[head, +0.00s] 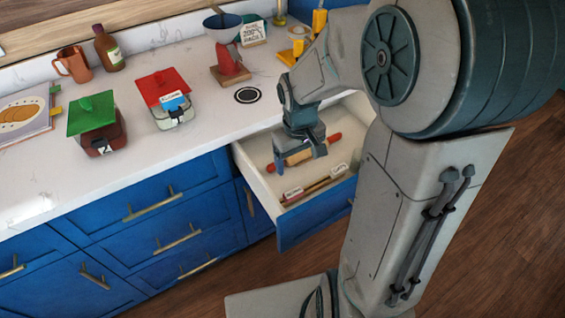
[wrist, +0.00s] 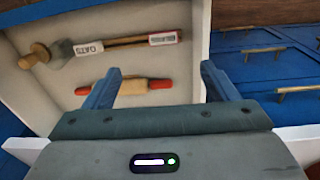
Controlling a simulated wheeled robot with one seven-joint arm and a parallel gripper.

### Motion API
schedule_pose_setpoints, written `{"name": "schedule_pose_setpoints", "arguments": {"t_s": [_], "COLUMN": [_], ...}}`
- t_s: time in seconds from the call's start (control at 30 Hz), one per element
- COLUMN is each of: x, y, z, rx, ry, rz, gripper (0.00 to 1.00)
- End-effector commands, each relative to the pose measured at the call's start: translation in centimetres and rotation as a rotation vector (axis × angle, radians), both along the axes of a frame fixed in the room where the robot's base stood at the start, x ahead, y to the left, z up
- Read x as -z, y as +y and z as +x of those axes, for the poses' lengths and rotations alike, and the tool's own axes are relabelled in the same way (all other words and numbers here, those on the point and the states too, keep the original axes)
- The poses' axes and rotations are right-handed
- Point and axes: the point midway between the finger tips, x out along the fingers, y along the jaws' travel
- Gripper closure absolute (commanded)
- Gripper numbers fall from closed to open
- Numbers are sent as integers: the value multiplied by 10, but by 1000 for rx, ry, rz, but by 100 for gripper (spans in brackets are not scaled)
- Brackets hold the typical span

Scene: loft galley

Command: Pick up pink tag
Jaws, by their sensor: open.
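No plainly pink tag stands out in either view. Two small pale tags lie in the open drawer (head: 258,175). One tag (head: 293,192) reads OATS in the wrist view (wrist: 88,48). The other tag (head: 340,170) has reddish lettering and lies across a wooden stick in the wrist view (wrist: 163,39). My gripper (head: 299,156) is open and empty, pointing down over the drawer. Its two fingers also show in the wrist view (wrist: 161,76). Both tags are apart from the fingers.
A rolling pin with red handles (wrist: 135,87) lies in the drawer below the fingers. The drawer walls surround this space. On the counter (head: 215,125) stand a green-lidded container (head: 92,115), a red-lidded container with a blue tag (head: 165,95), and a red stand (head: 230,64).

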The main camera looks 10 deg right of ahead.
Motion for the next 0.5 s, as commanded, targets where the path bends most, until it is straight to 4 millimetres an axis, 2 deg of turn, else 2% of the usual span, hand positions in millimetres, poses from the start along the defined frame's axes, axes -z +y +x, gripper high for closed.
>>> {"name": "schedule_pose_setpoints", "arguments": {"t_s": [0.03,0.1,0.37,0.5], "x": [21,35,66,93], "y": [0,0,2,3], "z": [5,11,18,17], "rx": [-12,-29,-53,-55], "ry": [20,33,57,59], "rz": [10,19,36,37], "gripper": [20,20,20,20]}}
